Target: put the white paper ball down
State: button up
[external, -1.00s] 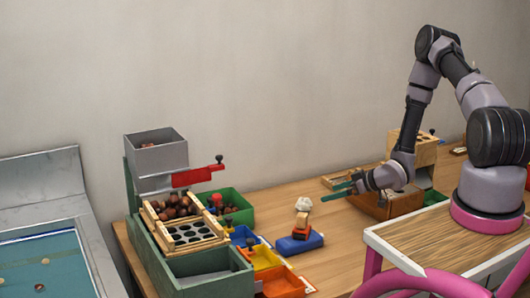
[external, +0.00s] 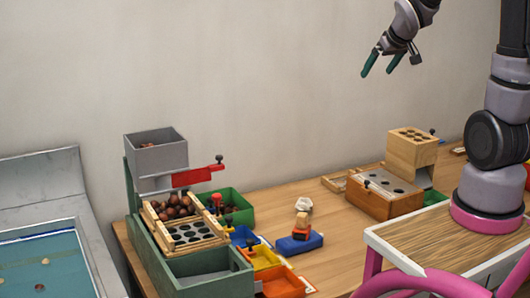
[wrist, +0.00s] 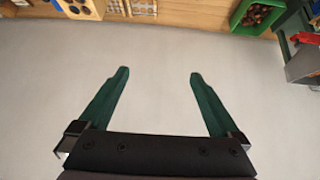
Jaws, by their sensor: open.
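A white crumpled ball (external: 303,204), which looks like the paper ball, is at the top of a small orange piece (external: 302,224) standing at the blue block (external: 299,243) on the table. I cannot tell whether it rests on the piece or just behind it. My gripper (external: 378,73) is high above the table in front of the wall, to the upper right of the ball and well apart from it. Its two green fingers are spread with nothing between them, as the wrist view (wrist: 158,73) also shows. I cannot make out the ball in the wrist view.
A green stand with a grey hopper (external: 158,157), a wooden tray of chestnuts (external: 175,210) and coloured bins (external: 262,257) fill the table's left. A wooden box with holes (external: 384,195) stands at the right. The table (external: 345,232) between is mostly bare.

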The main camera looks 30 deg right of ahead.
jog(key=s+a+r+m+y, duration=0.1)
jog(key=s+a+r, duration=0.1)
jog(key=s, duration=0.5)
jog(key=s+a+r+m+y, duration=0.1)
jog(key=s+a+r, duration=0.2)
jog(key=s, duration=0.4)
jog(key=s+a+r+m+y, duration=0.1)
jog(key=s+a+r, duration=0.1)
jog(key=s+r, duration=0.2)
jog(key=s, duration=0.3)
jog(key=shift+s+a+r+m+g, duration=0.15)
jog(key=shift+s+a+m+g, duration=0.05)
jog(key=shift+s+m+g, duration=0.2)
jog(key=shift+w, duration=0.1)
